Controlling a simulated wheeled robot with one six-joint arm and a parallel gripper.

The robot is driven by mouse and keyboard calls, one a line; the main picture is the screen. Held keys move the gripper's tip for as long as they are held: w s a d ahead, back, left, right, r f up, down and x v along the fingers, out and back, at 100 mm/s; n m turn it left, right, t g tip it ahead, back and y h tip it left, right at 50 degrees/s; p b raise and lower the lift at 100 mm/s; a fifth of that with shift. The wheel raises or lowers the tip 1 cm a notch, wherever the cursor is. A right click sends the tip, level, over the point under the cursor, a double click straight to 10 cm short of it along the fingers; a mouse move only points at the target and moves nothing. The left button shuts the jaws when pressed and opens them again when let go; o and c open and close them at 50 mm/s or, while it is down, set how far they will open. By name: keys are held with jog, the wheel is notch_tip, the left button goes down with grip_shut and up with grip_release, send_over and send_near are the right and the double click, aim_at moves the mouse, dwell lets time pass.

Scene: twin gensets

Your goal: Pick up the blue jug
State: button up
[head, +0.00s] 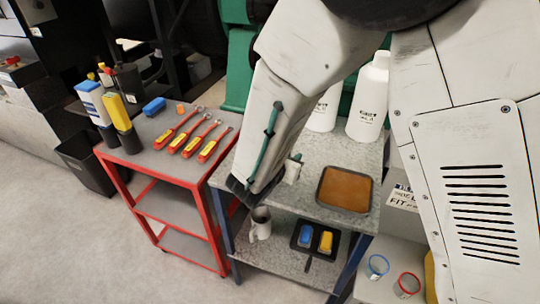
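No plainly blue jug shows in the head view. A clear-looking round thing with a blue rim (378,266) stands on the pale surface at the lower right; I cannot tell for sure that it is a jug. A similar one with a red rim (408,284) stands beside it. My gripper (245,192) is at the lower end of my arm, over the left edge of the grey table, well to the left of the blue rim. Its fingers are too dark and hidden to tell open from shut. I see nothing held.
The grey table (318,163) bears white bottles (368,98) and a brown-filled tray (345,188). Its lower shelf holds a mug (260,224) and a black tray (297,243). A red cart (128,190) with wrenches stands left. Floor at lower left is clear.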

jog(key=shift+c, duration=0.3)
grip_shut()
jog(key=shift+r, duration=0.2)
